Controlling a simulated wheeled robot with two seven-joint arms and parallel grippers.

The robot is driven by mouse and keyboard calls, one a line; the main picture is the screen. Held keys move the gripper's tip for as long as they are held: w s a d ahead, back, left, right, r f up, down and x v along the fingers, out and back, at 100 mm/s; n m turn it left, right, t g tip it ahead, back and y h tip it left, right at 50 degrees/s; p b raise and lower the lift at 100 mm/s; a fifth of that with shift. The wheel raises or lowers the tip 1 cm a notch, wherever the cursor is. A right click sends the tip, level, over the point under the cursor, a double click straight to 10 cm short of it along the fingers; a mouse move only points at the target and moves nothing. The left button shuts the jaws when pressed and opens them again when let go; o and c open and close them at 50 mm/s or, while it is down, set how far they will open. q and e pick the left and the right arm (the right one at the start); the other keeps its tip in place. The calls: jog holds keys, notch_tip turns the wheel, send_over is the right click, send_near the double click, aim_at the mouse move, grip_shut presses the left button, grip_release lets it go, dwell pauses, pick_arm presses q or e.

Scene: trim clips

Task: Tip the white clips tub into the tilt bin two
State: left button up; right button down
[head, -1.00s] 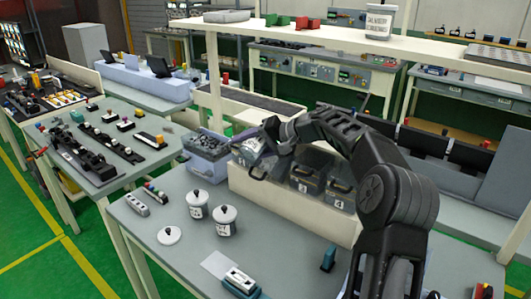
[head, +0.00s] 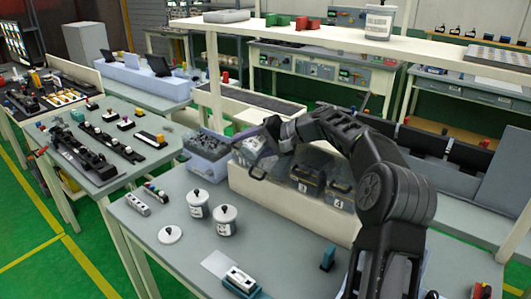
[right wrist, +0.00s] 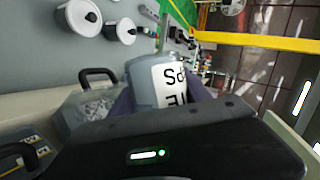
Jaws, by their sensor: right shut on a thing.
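My right gripper (right wrist: 160,100) is shut on a pale tub (right wrist: 141,74) with a white label, only partly readable, in the right wrist view. In the head view the right gripper (head: 252,140) is over the left end of the row of tilt bins, and the tub there is small, tilted and partly hidden. Below it is a bin with a black handle (head: 257,173), just left of the bin marked 3 (head: 307,182); its own number is not readable. The wrist view shows pale pieces in a clear bin (right wrist: 85,112) beside the tub. My left gripper is not in view.
A bluish container (head: 207,168) of grey pieces stands left of the bins. Two lidded white pots (head: 197,205) (head: 224,222) and a loose white lid (head: 170,235) are on the grey table. A shelf (head: 330,38) runs above and behind.

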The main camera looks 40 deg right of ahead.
jog(key=shift+r, duration=0.1)
jog(key=shift+r+p, duration=0.1)
jog(key=shift+p, duration=0.3)
dwell(0.5)
jog(key=shift+r+m+p, duration=0.15)
jog(key=shift+m+p, duration=0.15)
jog(key=shift+p, duration=0.1)
jog(key=shift+y, duration=0.4)
